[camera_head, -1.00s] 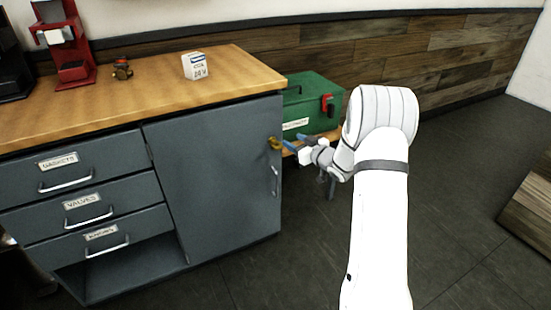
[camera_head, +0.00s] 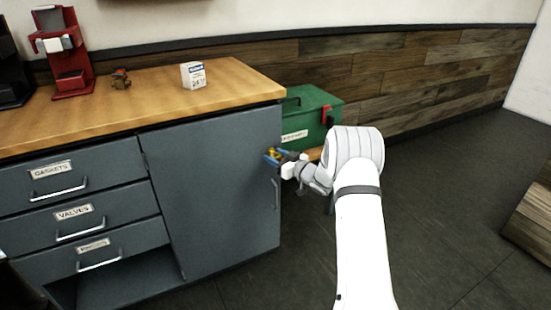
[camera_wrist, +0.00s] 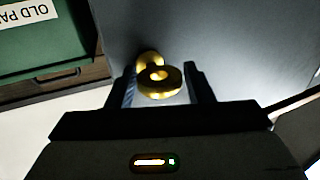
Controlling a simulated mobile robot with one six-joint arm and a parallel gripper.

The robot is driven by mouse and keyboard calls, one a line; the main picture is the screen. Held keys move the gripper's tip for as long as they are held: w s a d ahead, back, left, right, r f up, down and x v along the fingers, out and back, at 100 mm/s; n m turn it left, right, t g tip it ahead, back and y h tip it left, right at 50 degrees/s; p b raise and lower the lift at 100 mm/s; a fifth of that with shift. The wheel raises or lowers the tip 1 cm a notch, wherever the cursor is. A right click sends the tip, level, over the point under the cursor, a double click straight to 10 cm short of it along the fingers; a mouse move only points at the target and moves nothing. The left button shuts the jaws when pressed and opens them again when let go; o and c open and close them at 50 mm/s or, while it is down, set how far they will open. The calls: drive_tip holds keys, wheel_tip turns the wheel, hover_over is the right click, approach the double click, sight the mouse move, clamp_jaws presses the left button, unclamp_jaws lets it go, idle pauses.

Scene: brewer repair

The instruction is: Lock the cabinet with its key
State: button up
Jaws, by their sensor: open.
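The grey cabinet (camera_head: 215,185) has a closed door on its right side with a vertical handle (camera_head: 276,194). A brass key (camera_wrist: 160,82) with a ringed head sits at the cabinet face in the wrist view, with a round brass part (camera_wrist: 149,59) just behind it. My gripper (camera_wrist: 160,90) is open, with one finger on each side of the key's head. Whether the fingers touch the key I cannot tell. In the head view my gripper (camera_head: 273,157) is at the door's upper right edge, and its blue fingers partly hide the key.
A green toolbox (camera_head: 311,112) stands right of the cabinet, close behind my arm. Drawers (camera_head: 75,212) labelled gaskets and valves are at left. A small box (camera_head: 193,75) and a red brewer (camera_head: 66,55) stand on the wooden top.

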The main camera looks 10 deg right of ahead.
drive_tip(key=c, duration=0.6)
drive_tip(key=shift+a, duration=0.2)
drive_tip(key=shift+c, duration=0.6)
drive_tip(key=shift+d, duration=0.15)
